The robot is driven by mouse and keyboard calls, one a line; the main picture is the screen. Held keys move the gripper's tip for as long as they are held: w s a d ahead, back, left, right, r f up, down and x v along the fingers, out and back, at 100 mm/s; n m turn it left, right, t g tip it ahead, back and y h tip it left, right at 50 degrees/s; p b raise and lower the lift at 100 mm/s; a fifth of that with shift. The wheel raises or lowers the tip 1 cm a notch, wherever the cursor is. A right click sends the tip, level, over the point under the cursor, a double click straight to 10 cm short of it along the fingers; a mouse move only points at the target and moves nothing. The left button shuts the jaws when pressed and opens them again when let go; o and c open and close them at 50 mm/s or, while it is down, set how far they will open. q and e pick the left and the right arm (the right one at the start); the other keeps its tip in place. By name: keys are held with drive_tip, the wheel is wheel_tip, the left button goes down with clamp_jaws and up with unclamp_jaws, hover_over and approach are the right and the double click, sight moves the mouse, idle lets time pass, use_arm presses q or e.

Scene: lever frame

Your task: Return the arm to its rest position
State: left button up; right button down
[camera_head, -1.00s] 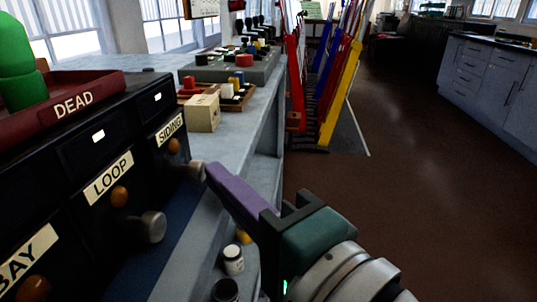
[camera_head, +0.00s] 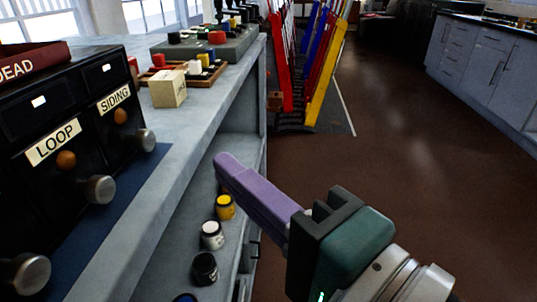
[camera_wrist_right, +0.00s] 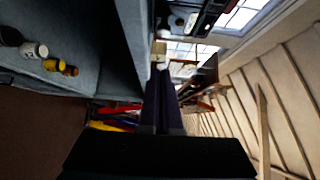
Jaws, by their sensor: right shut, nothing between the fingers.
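My right gripper (camera_head: 224,165) has long purple fingers pressed together, with nothing between them. Its arm comes in from the bottom right of the head view. The fingers point up and left, in front of the bench's open shelf, apart from the black instrument box (camera_head: 60,130). The nearest knob on that box, the SIDING knob (camera_head: 146,140), is to the left of the fingertips with a clear gap. In the right wrist view the dark fingers (camera_wrist_right: 163,85) also show together, pointing away from the camera. My left gripper is not in view.
The grey bench (camera_head: 190,120) runs along the left, with jars such as the yellow one (camera_head: 225,207) on its lower shelf. A wooden block (camera_head: 168,89) stands on top. Coloured levers (camera_head: 322,70) stand at the back. The brown floor (camera_head: 410,160) to the right is clear.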

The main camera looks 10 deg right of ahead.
drive_tip(key=s+r+n+g+y+p, duration=0.1)
drive_tip(key=s+r+n+g+p, duration=0.45)
drive_tip(key=s+n+p, duration=0.35)
drive_tip(key=s+d+r+n+g+h+p, duration=0.2)
drive_tip(key=s+d+n+g+h+p, duration=0.15)
drive_tip(key=d+h+p, duration=0.35)
drive_tip(key=s+d+r+n+g+h+p, duration=0.1)
drive_tip(key=s+d+n+g+h+p, duration=0.2)
drive_tip(key=d, duration=0.7)
use_arm(q)
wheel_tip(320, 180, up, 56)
drive_tip(key=p, duration=3.7)
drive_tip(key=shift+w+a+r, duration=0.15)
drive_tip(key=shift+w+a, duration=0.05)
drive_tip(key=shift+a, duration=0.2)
use_arm(e)
wheel_tip(320, 180, up, 36)
drive_tip(key=m, duration=0.1)
drive_tip(key=shift+s+a+r, duration=0.15)
drive_tip(key=shift+s+a, duration=0.05)
drive_tip(key=shift+a, duration=0.1)
drive_tip(key=shift+m, duration=0.25)
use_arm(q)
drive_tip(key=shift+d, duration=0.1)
